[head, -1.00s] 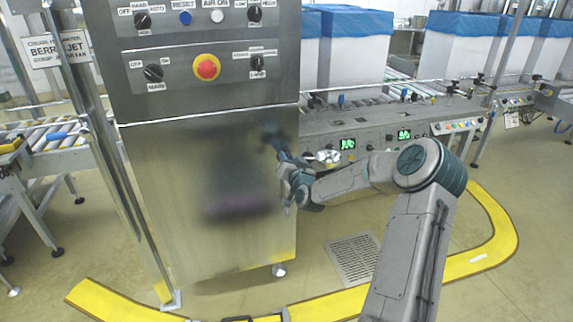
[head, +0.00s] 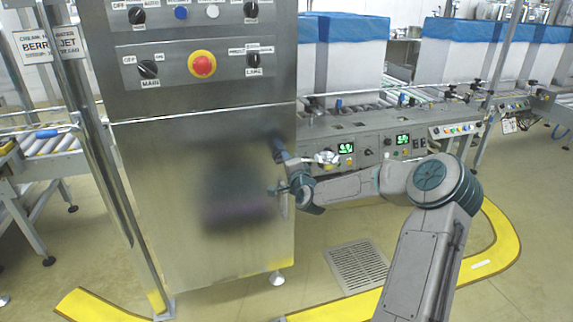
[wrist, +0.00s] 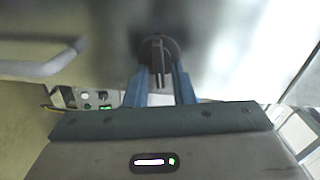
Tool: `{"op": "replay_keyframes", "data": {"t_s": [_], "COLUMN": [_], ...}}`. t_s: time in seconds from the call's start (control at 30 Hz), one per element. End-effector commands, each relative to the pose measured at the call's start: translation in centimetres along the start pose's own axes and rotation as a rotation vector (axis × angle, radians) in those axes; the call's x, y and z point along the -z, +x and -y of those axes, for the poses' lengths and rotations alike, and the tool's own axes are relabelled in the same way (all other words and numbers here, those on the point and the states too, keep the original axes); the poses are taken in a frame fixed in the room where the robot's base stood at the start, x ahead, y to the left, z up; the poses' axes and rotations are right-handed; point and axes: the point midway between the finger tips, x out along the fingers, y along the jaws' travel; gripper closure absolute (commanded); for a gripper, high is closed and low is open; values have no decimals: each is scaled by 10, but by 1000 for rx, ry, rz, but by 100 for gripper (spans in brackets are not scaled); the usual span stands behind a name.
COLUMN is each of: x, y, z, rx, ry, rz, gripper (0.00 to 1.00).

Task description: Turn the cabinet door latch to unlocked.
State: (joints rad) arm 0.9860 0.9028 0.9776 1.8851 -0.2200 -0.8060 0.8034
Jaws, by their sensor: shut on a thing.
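The grey steel cabinet door (head: 155,190) fills the lower front of the control cabinet and looks closed. Its dark round latch (wrist: 158,48) shows in the wrist view, with a narrow grip bar pointing down the picture between my fingers. My gripper (wrist: 160,78) has its two blue fingers on either side of that bar and is shut on it. In the head view my gripper (head: 277,148) is at the door's upper right edge. It covers the latch there, so I cannot read the latch's lock marking.
A pale bar handle (wrist: 40,66) sticks out from the door beside the latch. The cabinet's upper panel has a red emergency button (head: 202,65) and several switches. A conveyor control box (head: 375,140) stands close to the right of my gripper. A floor grate (head: 357,266) lies below.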

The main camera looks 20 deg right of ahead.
Motion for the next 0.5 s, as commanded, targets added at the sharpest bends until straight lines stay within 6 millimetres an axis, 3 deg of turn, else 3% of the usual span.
{"op": "replay_keyframes", "data": {"t_s": [0.5], "x": [-1], "y": [0], "z": [-3], "rx": [-1], "ry": [208], "rz": [1], "gripper": [100]}}
